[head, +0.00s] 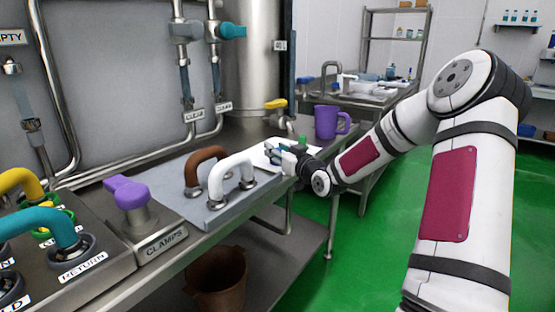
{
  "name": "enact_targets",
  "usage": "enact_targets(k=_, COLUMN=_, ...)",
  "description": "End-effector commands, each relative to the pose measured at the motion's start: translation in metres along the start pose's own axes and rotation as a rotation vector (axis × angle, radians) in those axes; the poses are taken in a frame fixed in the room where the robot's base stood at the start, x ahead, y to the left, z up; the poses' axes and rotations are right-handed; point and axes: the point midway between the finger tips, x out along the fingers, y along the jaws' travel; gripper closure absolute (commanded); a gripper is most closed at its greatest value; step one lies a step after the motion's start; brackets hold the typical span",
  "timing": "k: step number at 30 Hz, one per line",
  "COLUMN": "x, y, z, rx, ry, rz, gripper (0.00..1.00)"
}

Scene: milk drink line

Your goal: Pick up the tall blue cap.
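My gripper (277,153) is low over a white sheet or mat on the steel bench, beyond the white bent pipe. It points left. Small blue patches show at its fingers; I cannot tell if they are the tall blue cap or part of the gripper. No tall blue cap is clearly seen elsewhere. The finger gap is too small and too hidden to read. A small green thing (302,141) is just behind the gripper.
A brown bent pipe (205,155) and a white bent pipe (232,165) stand on a grey plate. A purple mug (326,122) stands behind my wrist. A purple-handled clamp (129,193) is at front left. A brown bin (216,280) is below the bench.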

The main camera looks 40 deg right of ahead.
Motion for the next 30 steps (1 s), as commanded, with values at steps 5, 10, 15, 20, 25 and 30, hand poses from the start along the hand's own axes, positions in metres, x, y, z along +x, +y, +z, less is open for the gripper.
enact_targets(k=5, x=0.0, y=0.0, z=0.0, rx=0.0, ry=0.0, rz=0.0, gripper=1.0)
enact_targets(k=10, x=0.0, y=0.0, z=0.0, rx=0.0, ry=0.0, rz=0.0, gripper=1.0)
enact_targets(k=15, x=0.0, y=0.0, z=-0.002, rx=-0.001, ry=0.0, rz=0.0, gripper=1.0)
enact_targets(k=20, x=0.0, y=0.0, z=-0.013, rx=-0.003, ry=0.002, rz=0.0, gripper=1.0)
enact_targets(k=25, x=-0.001, y=0.0, z=-0.035, rx=-0.004, ry=0.002, rz=0.0, gripper=1.0)
enact_targets(k=30, x=-0.029, y=-0.004, z=-0.04, rx=-0.002, ry=-0.002, rz=0.001, gripper=1.0)
